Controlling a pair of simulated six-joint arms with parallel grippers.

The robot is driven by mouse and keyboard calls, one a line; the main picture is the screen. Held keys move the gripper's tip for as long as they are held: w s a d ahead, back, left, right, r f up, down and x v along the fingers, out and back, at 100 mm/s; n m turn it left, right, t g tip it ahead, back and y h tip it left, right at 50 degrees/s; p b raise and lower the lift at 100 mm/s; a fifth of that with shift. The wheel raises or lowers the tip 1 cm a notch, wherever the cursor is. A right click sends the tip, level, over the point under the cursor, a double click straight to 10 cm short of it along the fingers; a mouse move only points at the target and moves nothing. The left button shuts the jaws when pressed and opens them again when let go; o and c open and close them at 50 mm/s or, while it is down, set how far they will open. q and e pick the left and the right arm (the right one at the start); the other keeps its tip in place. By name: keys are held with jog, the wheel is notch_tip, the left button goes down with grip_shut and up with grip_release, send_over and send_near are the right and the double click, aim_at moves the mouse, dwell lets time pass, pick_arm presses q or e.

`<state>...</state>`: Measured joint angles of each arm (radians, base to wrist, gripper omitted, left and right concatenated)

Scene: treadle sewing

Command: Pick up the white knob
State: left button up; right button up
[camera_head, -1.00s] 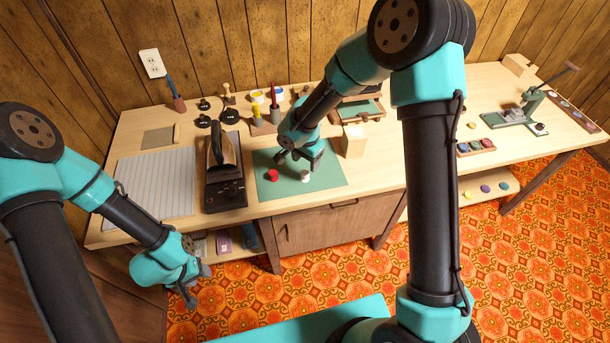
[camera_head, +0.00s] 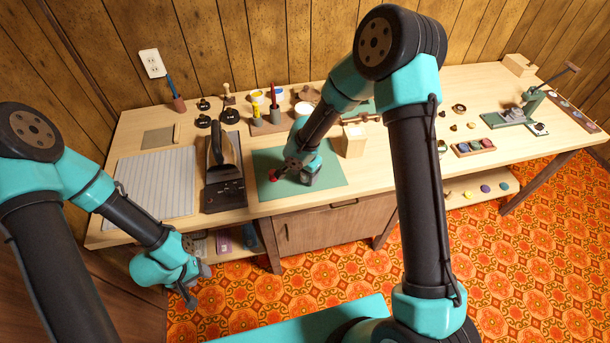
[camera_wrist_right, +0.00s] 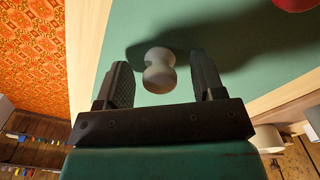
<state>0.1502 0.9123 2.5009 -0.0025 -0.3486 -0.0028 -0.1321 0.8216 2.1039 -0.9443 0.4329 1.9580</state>
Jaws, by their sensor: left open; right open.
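The white knob (camera_wrist_right: 159,78) stands on the green mat (camera_head: 331,180). In the right wrist view it shows between the two fingers of my right gripper (camera_wrist_right: 159,66), with a gap on each side. In the head view my right gripper (camera_head: 298,178) is low over the mat and hides the white knob. It is open and holds nothing. My left gripper (camera_head: 193,291) is open and empty, below the front edge of the table at the left.
A red knob (camera_head: 272,175) is close to the right gripper; it also shows in the right wrist view (camera_wrist_right: 296,4). A cream block (camera_head: 354,142) stands at the mat's right back corner.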

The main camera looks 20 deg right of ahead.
jog(key=shift+f, duration=0.1)
dwell(0.4)
jog(key=c, duration=1)
